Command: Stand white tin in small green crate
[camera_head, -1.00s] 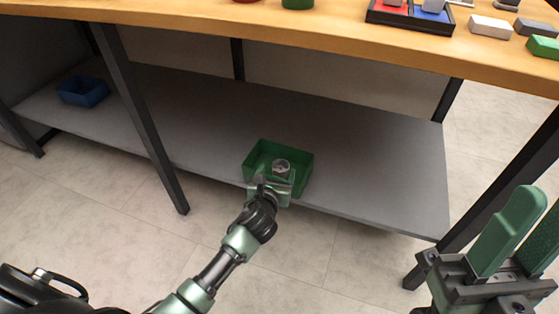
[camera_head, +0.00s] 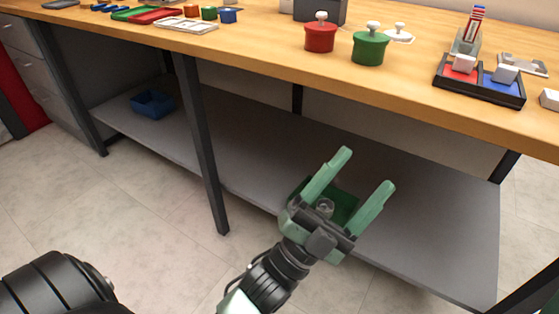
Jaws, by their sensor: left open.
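The small green crate (camera_head: 344,204) is on the grey lower shelf under the workbench, partly hidden behind my left gripper. A small round pale grey tin, seemingly the white tin (camera_head: 325,205), shows inside the crate's outline, just past my gripper's palm. Its lower part is hidden. My left gripper (camera_head: 367,169) is open, its two green fingers spread and pointing up and away, with nothing held between the tips. It appears nearer to me than the crate. My right gripper is out of view.
The lower shelf (camera_head: 430,220) is bare to the crate's right. A blue bin (camera_head: 153,103) sits at its left. A dark table leg (camera_head: 202,145) stands left of my arm. The wooden benchtop (camera_head: 270,55) above holds red (camera_head: 320,36) and green (camera_head: 370,47) lidded pots.

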